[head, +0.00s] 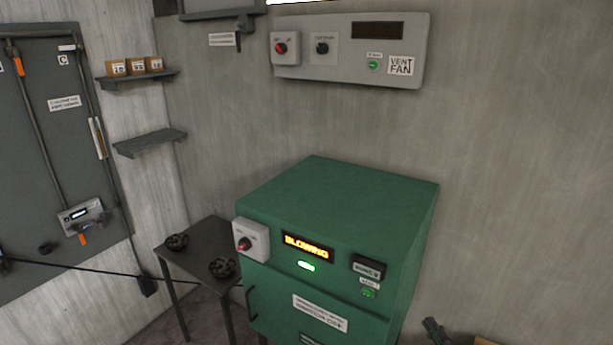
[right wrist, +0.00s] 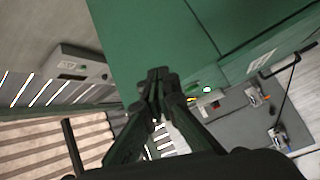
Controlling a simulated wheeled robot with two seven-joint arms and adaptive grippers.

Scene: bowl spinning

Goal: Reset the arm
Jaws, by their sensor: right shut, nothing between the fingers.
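My right gripper (head: 432,325) shows at the lower edge of the head view, to the right of the green machine (head: 345,195). It is apart from the machine and holds nothing. In the right wrist view its dark fingers (right wrist: 158,78) are together at the tips, with the green machine's surface (right wrist: 150,35) behind them. My left gripper is in neither view.
The green machine has a lit display (head: 307,247) reading "BLOWING" and a grey switch box (head: 251,240). A small dark table (head: 208,250) stands at its left with two dark round items. A vent fan panel (head: 350,48) hangs on the wall above.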

